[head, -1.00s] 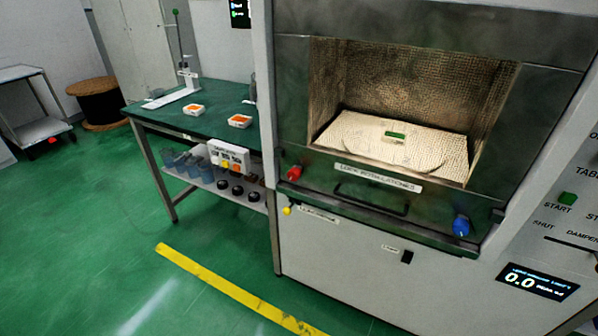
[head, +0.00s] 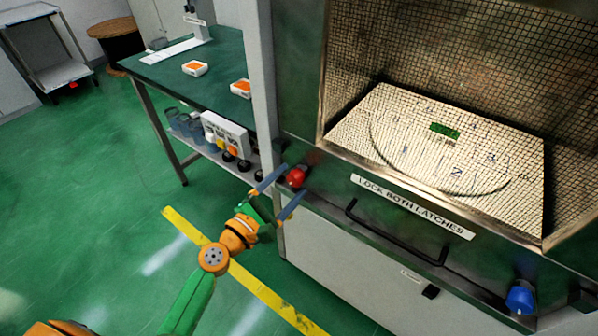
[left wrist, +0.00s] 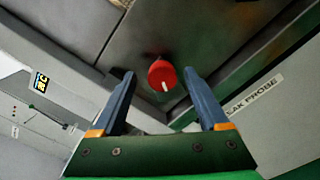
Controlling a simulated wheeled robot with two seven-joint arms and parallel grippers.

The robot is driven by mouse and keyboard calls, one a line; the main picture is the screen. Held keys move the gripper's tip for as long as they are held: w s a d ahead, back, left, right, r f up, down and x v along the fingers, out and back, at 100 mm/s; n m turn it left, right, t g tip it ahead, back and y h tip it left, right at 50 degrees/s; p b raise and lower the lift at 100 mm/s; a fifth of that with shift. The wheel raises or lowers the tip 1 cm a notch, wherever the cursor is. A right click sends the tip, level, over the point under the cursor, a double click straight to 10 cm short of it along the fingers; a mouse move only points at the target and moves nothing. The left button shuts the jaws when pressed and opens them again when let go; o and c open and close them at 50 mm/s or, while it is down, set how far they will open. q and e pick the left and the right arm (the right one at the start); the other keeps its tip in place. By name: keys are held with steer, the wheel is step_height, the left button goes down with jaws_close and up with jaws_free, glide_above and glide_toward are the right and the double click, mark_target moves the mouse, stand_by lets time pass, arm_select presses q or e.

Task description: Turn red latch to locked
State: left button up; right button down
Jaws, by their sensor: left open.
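My right gripper is not in view.
A blue latch (head: 521,297) is at the frame's right end. A label reading "LOCK BOTH LATCHES" (head: 412,206) and a black handle (head: 395,232) lie between. The chamber holds a tray (head: 400,130) with a small green block (head: 445,130). A green workbench (head: 160,72) stands left.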

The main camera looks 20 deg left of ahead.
arm_select(q)
steer(key=x, duration=0.2)
steer(key=shift+w+d+f, duration=0.1)
steer(key=shift+w+f, duration=0.2)
steer(key=shift+w, duration=0.1)
steer(key=shift+s, duration=0.15)
steer(key=shift+c, duration=0.4)
steer(key=shift+r, duration=0.1)
steer(key=c, duration=0.4)
jaws_close()
